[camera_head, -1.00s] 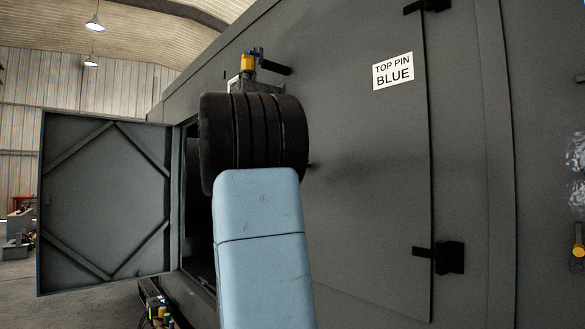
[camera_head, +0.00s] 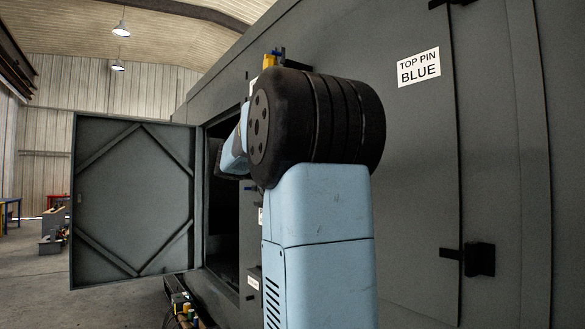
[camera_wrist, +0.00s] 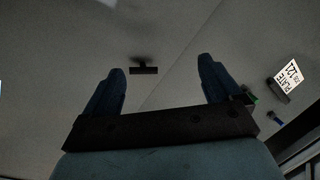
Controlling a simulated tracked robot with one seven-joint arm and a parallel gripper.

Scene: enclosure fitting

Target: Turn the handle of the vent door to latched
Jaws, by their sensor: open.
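My gripper (camera_wrist: 161,65) is open in the wrist view, its two blue fingers apart with nothing between them. Past the fingertips, a small dark T-shaped fitting (camera_wrist: 144,70) stands on a grey panel; I cannot tell whether it is the vent door's handle. In the head view, a grey door (camera_head: 132,200) with diagonal braces stands swung open at the left of the enclosure. A closed panel (camera_head: 410,190) is on the right. Neither is marked as the vent door. My arm hides part of the enclosure front, and the gripper is not visible there.
A "TOP PIN BLUE" label (camera_head: 418,67) is on the closed panel, with a black hinge-like block (camera_head: 479,259) below. The wrist view shows a "PLATE" label (camera_wrist: 288,74). The floor at left (camera_head: 40,285) is open.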

